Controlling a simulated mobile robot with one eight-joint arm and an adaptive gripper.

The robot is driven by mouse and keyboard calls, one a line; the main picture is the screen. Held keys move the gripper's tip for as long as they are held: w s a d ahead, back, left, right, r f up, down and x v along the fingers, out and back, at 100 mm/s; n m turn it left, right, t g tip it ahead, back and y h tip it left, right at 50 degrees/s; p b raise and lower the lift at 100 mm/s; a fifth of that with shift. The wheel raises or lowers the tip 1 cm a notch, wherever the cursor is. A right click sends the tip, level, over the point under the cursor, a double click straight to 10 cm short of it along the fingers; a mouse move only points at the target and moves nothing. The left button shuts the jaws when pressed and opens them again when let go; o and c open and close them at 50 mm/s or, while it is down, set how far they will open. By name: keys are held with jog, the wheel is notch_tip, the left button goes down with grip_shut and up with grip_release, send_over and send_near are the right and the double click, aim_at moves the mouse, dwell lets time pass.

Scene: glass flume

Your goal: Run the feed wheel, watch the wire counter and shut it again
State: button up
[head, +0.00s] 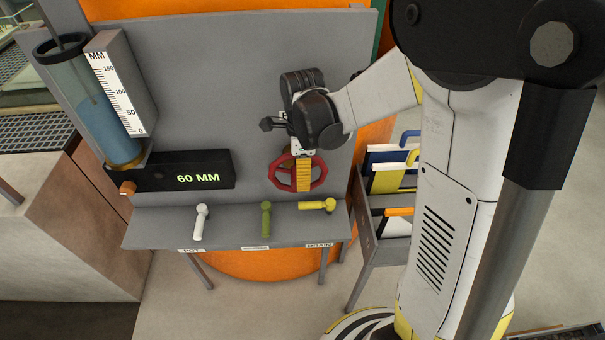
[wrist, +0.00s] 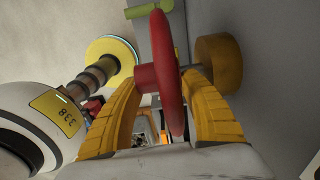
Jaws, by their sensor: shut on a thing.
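The red feed wheel (head: 275,173) is mounted on the grey panel, right of the counter. My gripper (head: 304,176) is at the wheel, with its yellow fingers over the wheel's right part. In the wrist view the red wheel (wrist: 164,70) stands edge-on between the two yellow fingers (wrist: 160,105), which are shut on it. The wire counter (head: 198,178) is a black box reading "60 MM" in green. Left of it a clear cylinder (head: 100,120) holds blue liquid, beside a white MM scale (head: 118,95); the level is near the lower-middle marks.
On the ledge (head: 160,225) below stand a white lever (head: 200,222), a green lever (head: 266,220) and a yellow lever (head: 318,205) lying sideways over the DRAIN label. A grey rack (head: 378,250) with coloured handles stands close on the right.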

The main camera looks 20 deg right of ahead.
jog(key=shift+d+f+y+b, duration=0.1)
jog(key=shift+f+y+b, duration=0.05)
jog(key=shift+y+b, duration=0.3)
jog(key=shift+y, duration=0.35)
jog(key=o, duration=1.4)
jog(key=r, duration=0.4)
jog(key=d+r, duration=0.1)
jog(key=r, duration=0.7)
jog(key=shift+s+d, duration=0.2)
jog(key=shift+s, duration=0.1)
